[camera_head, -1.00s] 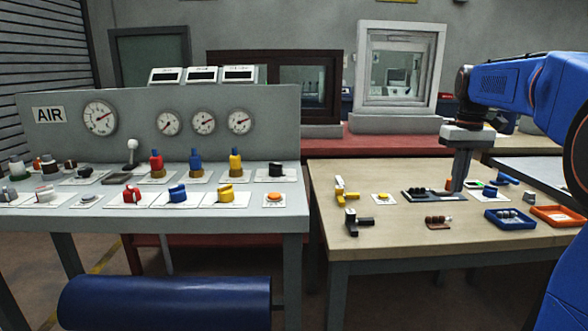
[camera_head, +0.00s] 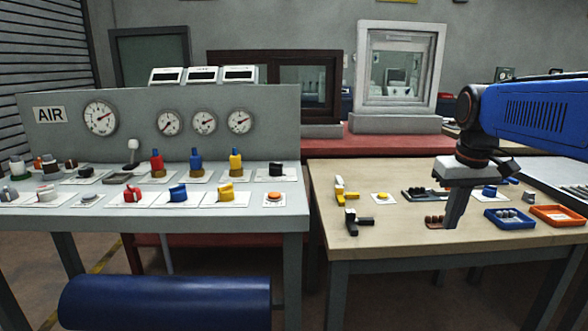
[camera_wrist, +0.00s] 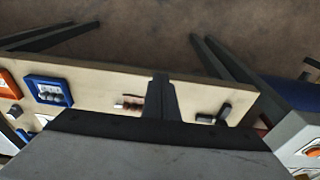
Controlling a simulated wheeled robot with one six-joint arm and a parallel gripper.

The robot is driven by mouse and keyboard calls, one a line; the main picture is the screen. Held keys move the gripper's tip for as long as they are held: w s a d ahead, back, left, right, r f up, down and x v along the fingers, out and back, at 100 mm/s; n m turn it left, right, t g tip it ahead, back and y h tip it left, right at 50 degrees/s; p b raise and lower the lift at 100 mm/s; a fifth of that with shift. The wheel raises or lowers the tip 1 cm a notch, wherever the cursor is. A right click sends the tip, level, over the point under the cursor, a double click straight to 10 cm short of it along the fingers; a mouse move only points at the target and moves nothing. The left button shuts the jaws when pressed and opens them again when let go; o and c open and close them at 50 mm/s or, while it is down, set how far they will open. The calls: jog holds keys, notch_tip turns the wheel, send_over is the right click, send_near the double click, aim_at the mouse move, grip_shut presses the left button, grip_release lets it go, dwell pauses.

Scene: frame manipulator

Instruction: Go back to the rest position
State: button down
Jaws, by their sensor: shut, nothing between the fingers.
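My gripper (camera_head: 451,222) hangs from my blue arm, pointing down, over the front part of the wooden table (camera_head: 385,246) at the right in the head view. Its fingers are together with nothing between them. In the wrist view my gripper (camera_wrist: 161,78) shows as a narrow dark shape over the table's edge. The fingers partly cover a small brown holder (camera_head: 434,222) in the head view; in the wrist view this holder (camera_wrist: 129,102) lies just beside the fingers.
A blue tray (camera_head: 488,224) and an orange tray (camera_head: 583,221) stand right of my gripper. A black-handled valve (camera_head: 352,222) and a yellow-handled one (camera_head: 340,190) are on the table's left. The grey control panel (camera_head: 75,141) stands left, across a gap.

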jog(key=s+a+f+t, duration=0.1)
jog(key=s+a+f, duration=0.2)
jog(key=s+f, duration=0.4)
jog(key=s+a+f+t, duration=0.2)
jog(key=s+f, duration=0.6)
jog(key=s, duration=0.4)
jog(key=shift+s+a, duration=0.15)
jog(key=shift+a, duration=0.75)
jog(key=shift+f, duration=0.1)
